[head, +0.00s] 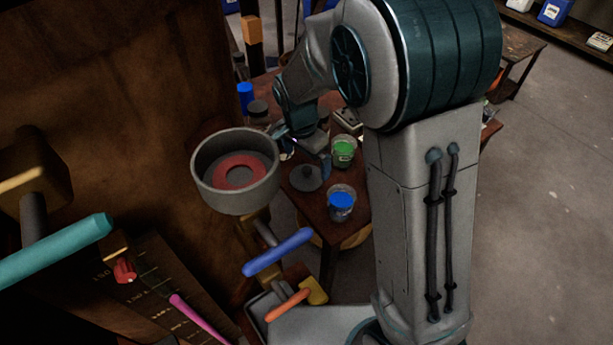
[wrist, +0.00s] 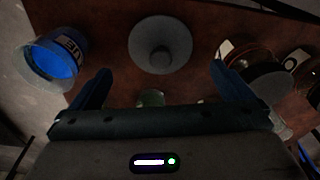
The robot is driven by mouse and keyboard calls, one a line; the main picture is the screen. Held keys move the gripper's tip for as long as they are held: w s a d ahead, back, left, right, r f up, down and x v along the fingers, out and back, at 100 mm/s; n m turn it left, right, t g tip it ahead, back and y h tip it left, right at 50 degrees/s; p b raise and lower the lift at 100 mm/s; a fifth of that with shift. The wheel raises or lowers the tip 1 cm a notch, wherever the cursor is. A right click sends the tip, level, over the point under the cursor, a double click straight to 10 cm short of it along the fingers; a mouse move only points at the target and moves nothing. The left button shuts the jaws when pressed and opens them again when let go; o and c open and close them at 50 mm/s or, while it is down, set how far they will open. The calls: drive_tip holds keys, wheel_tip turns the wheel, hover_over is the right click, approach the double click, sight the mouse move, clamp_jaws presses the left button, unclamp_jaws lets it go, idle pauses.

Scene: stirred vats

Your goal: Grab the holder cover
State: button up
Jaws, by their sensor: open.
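A round grey cover with a small central knob, which I take to be the holder cover (head: 306,178), lies on the small wooden table. In the wrist view the cover (wrist: 160,42) is beyond the fingertips, roughly centred between them, with its knob facing the camera. My gripper (wrist: 164,84) is open and empty, its two dark fingers spread wide and apart from the cover. In the head view my gripper (head: 308,154) is just behind the cover, above the table, partly hidden by my own wrist.
A cup of blue liquid (head: 341,204) and a cup of green liquid (head: 343,152) stand on the table (head: 325,222) near the cover. A grey vat (head: 236,198) with a red ring inside is to the left. Coloured lever handles (head: 278,252) stick out below it.

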sight(306, 169)
drive_tip(key=shift+w+f, duration=0.15)
drive_tip(key=shift+f, duration=2.65)
drive_tip(key=c, duration=0.9)
